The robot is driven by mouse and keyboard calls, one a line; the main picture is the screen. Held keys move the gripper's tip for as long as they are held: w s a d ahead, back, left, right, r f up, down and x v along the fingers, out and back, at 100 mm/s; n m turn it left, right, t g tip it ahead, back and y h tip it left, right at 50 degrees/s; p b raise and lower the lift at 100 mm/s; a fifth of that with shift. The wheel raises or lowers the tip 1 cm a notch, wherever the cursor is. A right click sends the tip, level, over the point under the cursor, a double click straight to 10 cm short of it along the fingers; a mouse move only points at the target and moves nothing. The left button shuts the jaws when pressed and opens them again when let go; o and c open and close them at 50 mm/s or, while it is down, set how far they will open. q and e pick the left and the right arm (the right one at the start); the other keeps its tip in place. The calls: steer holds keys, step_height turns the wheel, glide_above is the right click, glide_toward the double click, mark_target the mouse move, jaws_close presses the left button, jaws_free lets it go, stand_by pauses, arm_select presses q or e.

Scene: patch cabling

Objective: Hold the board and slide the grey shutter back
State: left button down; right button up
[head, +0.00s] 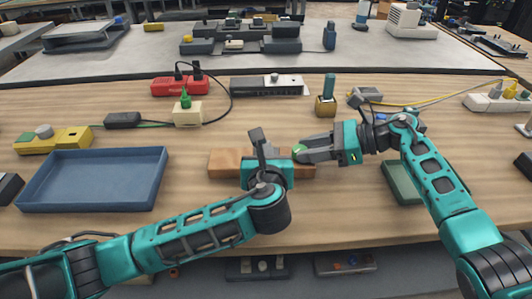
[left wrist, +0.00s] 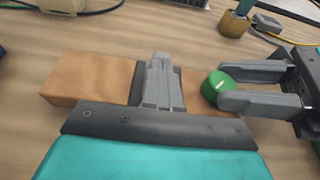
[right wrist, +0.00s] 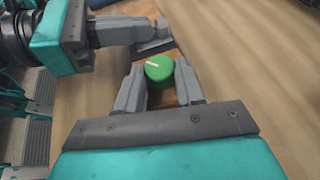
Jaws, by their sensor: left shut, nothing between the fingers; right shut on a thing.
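The brown wooden board (head: 226,161) lies on the table at the middle. It also shows in the left wrist view (left wrist: 90,84). A green round knob with a white mark (right wrist: 158,69) sits at the board's right end. My right gripper (head: 299,150) is shut on this knob, one finger on each side. My left gripper (head: 256,133) is shut and empty, with its fingertips over the board's middle. A dark grey piece (left wrist: 137,84), which looks like the shutter, lies across the board under the left fingers and is mostly hidden by them. I cannot tell whether the fingers touch it.
A blue tray (head: 95,178) stands at the left, and a green block or tray (head: 402,184) lies under my right arm. Behind the board are a white box with a green plug (head: 188,114), a grey switch box (head: 268,86) and a brass-coloured holder (head: 326,106). Bare table lies in front.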

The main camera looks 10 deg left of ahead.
arm_select(q)
steer(key=shift+w+a, duration=0.2)
steer(key=shift+w, duration=0.7)
steer(key=shift+w+a, duration=0.2)
steer(key=shift+w, duration=0.7)
steer(key=shift+w+a, duration=0.2)
steer(key=shift+w, duration=0.7)
steer(key=s, duration=0.2)
steer(key=s+d, duration=0.1)
steer(key=s, duration=0.1)
steer(key=shift+s+d, duration=0.1)
steer(key=shift+s, duration=0.2)
steer(key=v, duration=0.9)
steer(key=shift+s+r, duration=0.15)
steer(key=shift+s, duration=0.05)
arm_select(e)
steer(key=o, duration=1.2)
steer(key=shift+o, duration=0.2)
